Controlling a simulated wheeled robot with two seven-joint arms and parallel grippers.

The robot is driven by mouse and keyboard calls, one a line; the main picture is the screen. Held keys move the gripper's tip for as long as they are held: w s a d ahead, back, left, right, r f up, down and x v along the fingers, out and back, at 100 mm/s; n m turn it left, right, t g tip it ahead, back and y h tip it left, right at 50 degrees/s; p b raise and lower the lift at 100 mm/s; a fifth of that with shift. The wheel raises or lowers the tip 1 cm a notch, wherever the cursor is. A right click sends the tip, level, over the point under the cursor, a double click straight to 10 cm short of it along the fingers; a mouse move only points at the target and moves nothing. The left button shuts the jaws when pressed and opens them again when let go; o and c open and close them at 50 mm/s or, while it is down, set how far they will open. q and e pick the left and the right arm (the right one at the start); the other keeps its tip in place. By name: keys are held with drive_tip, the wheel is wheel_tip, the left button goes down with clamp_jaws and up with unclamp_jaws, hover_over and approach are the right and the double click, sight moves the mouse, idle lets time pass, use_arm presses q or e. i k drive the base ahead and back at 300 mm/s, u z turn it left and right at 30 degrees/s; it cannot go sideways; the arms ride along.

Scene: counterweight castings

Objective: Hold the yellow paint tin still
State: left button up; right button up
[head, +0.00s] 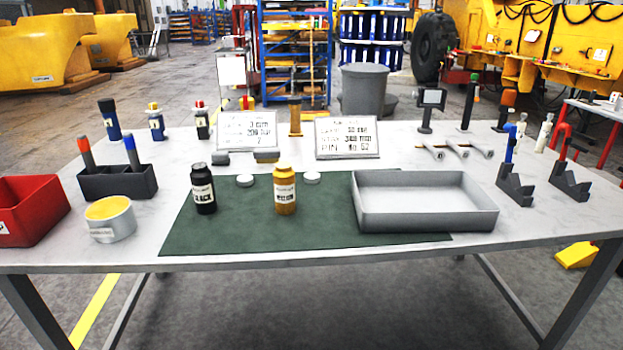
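The yellow paint tin (112,226) stands upright near the table's front left edge. It is a short, wide grey tin with a pale label, and its round top shows yellow. Nothing touches it from above. A small yellow bottle (285,192) with a yellow cap and a label stands on the green mat, beside a black bottle (204,190). Neither of my grippers is in the head view.
A red bin (28,212) is left of the tin, and a dark holder with markers (118,182) is just behind it. A grey tray (425,215) sits right of the bottles. The green mat (240,230) is mostly bare at the front. Two signs (347,138) stand behind.

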sight(283, 175)
drive_tip(key=k, duration=0.5)
drive_tip(key=z, duration=1.35)
drive_tip(key=i, duration=1.2)
drive_tip(key=u, duration=2.4)
